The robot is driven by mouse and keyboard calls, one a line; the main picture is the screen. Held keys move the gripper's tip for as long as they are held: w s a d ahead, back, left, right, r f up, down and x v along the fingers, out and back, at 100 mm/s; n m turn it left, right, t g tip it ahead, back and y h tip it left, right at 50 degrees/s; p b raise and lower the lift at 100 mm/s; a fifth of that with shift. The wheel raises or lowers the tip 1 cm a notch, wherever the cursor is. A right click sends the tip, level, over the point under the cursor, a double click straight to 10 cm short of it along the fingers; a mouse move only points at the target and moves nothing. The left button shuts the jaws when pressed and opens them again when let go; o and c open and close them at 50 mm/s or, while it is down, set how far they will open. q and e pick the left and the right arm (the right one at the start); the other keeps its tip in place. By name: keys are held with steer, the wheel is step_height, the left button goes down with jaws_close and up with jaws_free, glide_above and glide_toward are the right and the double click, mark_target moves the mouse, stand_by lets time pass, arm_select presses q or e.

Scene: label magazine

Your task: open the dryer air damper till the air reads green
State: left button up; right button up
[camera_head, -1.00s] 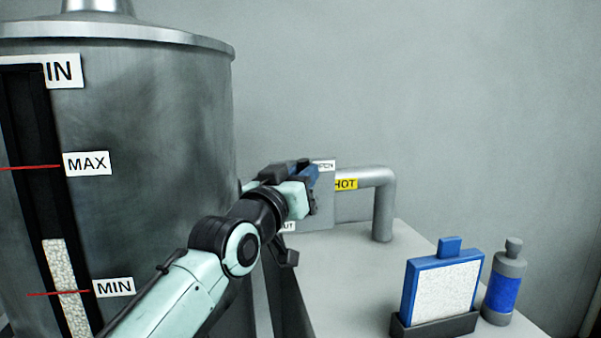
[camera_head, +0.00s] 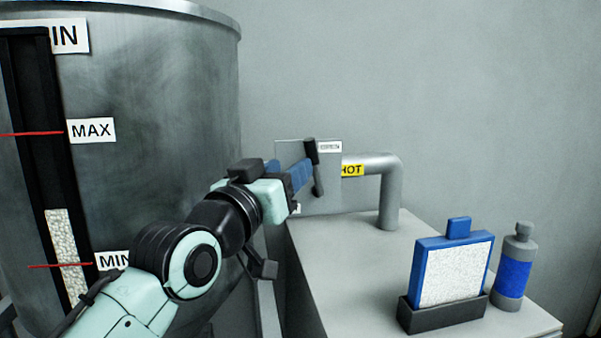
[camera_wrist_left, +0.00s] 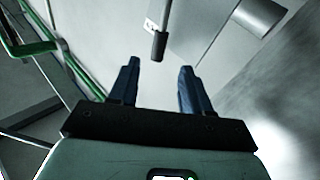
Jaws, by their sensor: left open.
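The damper lever (camera_head: 314,168) is a dark handle in front of a grey plate (camera_head: 325,200) beside the hopper. It stands close to upright, its top leaning slightly left, near a small white label that seems to read OPEN (camera_head: 329,147). My left gripper (camera_head: 303,171) is open, its blue fingers at the lever. In the left wrist view the lever's dark end (camera_wrist_left: 159,46) lies just ahead of the gap between the open fingers (camera_wrist_left: 159,70); I see no grip on it. A lower label is mostly hidden behind my gripper. I see no green air reading. My right gripper is out of view.
The big metal hopper (camera_head: 150,90) with MAX and MIN marks fills the left. A pipe (camera_head: 388,190) with a yellow HOT label (camera_head: 352,170) is right of the plate. A blue-framed filter (camera_head: 455,270) and a blue-banded bottle (camera_head: 514,270) stand on the grey top (camera_head: 345,265).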

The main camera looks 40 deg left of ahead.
arm_select(q)
steer(key=b+v, duration=0.1)
steer(key=v, duration=0.4)
steer(key=shift+s+d+f, duration=0.1)
steer(key=shift+s+f, duration=0.05)
steer(key=shift+s, duration=0.2)
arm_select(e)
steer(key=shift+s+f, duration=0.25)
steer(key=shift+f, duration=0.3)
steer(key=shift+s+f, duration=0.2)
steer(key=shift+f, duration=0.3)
